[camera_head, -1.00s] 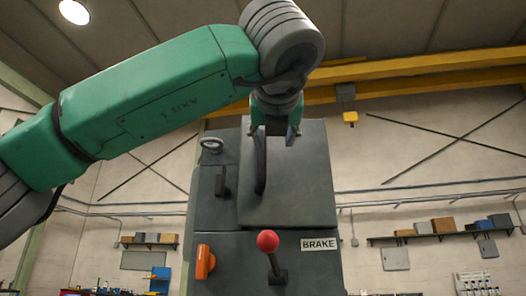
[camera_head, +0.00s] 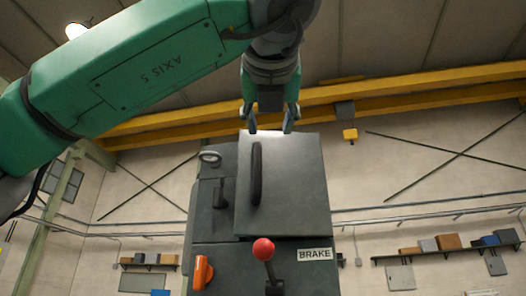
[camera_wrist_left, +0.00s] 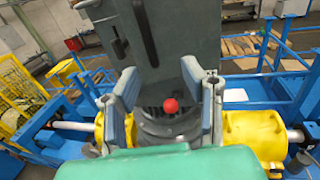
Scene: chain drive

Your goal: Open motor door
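The motor door (camera_head: 295,185) is a dark grey panel on the upper front of the grey machine and looks closed. Its long black upright handle (camera_head: 256,175) is near the door's left side. My left gripper (camera_head: 270,127) points down at the door's top edge, above and slightly right of the handle. Its two fingers are apart with nothing between them. In the left wrist view the open fingers (camera_wrist_left: 160,78) stand either side of the grey machine, and the handle (camera_wrist_left: 145,32) shows beyond them. I cannot tell whether the fingers touch the door. My right gripper is not seen.
A red-knobbed lever (camera_head: 263,249) juts out below the door beside the BRAKE label (camera_head: 315,254). An orange switch (camera_head: 203,272), a small black lever (camera_head: 221,193) and a gauge (camera_head: 210,157) are left of it. Blue railings (camera_wrist_left: 290,60) surround the machine.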

